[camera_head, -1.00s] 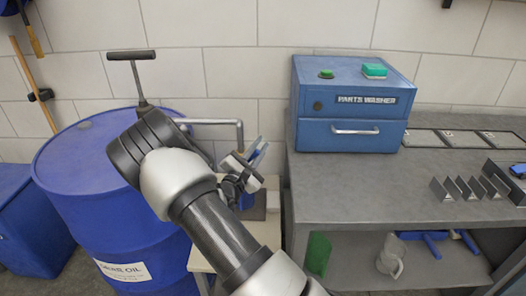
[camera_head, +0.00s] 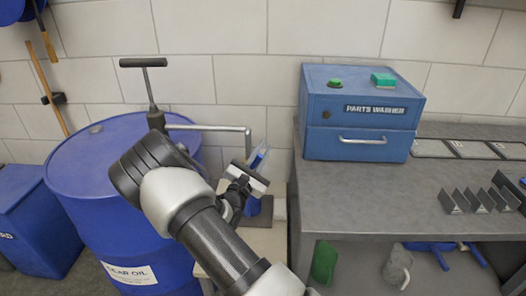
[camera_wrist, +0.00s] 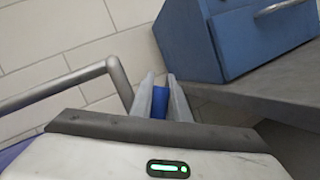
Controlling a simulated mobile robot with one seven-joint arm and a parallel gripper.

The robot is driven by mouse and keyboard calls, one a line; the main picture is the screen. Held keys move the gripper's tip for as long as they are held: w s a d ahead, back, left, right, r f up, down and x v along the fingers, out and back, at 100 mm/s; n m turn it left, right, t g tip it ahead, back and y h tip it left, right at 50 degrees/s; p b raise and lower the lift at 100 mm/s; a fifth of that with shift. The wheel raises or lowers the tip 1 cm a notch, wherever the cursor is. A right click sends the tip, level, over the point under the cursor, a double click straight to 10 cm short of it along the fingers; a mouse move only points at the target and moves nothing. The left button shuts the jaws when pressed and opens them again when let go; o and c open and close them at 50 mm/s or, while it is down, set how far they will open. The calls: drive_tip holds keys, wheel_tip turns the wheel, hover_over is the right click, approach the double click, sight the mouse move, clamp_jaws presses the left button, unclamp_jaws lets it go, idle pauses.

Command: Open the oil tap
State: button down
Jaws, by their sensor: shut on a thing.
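The blue oil drum (camera_head: 75,185) stands at the left in the head view, labelled as oil. A pump with a T-handle (camera_head: 144,63) rises from its top. Its grey spout pipe (camera_head: 215,128) reaches right and bends down at its end. My gripper (camera_head: 258,162) is at this bent end. In the wrist view the pipe (camera_wrist: 58,92) comes in from the left and drops beside the left finger. My gripper (camera_wrist: 160,98) is shut on a small blue piece (camera_wrist: 160,103) between its fingers. Whether this piece is the tap's lever cannot be told. The pipe's outlet is hidden.
A pale stand (camera_head: 262,243) is below the spout, with a blue object (camera_head: 250,202) on it, partly hidden by my gripper. The grey workbench (camera_head: 350,190) with the blue parts washer (camera_head: 350,122) stands close on the right. The wall is behind.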

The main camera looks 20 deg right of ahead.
drive_tip(key=c, duration=1.7)
unclamp_jaws()
drive_tip(key=p+v, duration=0.1)
drive_tip(key=v, duration=1.6)
drive_tip(key=shift+s+a, duration=0.2)
